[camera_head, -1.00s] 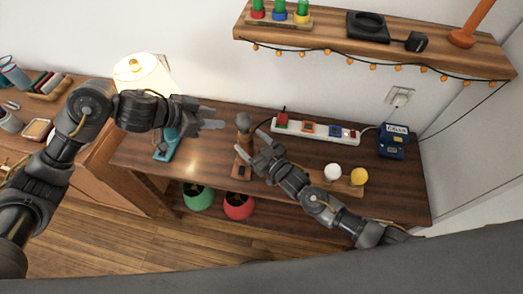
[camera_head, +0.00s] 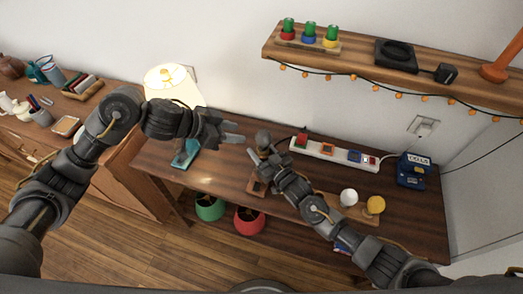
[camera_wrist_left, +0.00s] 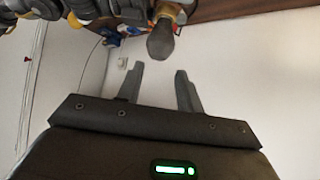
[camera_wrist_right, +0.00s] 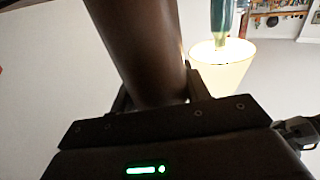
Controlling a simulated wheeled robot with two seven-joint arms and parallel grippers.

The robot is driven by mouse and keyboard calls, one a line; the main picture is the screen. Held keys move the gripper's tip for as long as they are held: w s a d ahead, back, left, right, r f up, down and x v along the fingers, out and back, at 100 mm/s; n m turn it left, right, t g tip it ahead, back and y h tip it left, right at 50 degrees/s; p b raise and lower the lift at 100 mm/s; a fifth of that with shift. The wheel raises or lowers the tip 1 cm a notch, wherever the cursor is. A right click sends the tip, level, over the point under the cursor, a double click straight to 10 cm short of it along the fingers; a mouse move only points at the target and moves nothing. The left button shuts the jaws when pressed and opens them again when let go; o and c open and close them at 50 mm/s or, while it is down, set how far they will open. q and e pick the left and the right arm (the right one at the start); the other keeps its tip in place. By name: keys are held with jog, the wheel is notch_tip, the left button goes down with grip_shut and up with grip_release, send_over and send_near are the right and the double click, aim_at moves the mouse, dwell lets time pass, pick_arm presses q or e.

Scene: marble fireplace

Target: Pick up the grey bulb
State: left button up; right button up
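The grey bulb (camera_head: 263,137) stands upright on a small wooden base (camera_head: 257,187) with a dark button, near the middle of the desk. In the left wrist view the bulb (camera_wrist_left: 161,40) sits in a brass-coloured socket (camera_wrist_left: 168,12). My right gripper (camera_head: 260,157) is low beside the bulb, its fingers apart. In the right wrist view a dark cylinder (camera_wrist_right: 137,50) fills the space between its fingers; firm contact cannot be told. My left gripper (camera_head: 243,132) is open and empty, left of the bulb, with its fingers pointing towards it.
A lit lamp (camera_head: 172,84) with a teal base (camera_head: 187,152) stands left. A white power strip (camera_head: 337,153) lies behind the bulb. White (camera_head: 349,197) and yellow (camera_head: 376,205) bulbs sit right, near my right forearm. A shelf (camera_head: 400,78) with string lights hangs above.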

aim_at(267, 135)
jog(key=c, duration=0.6)
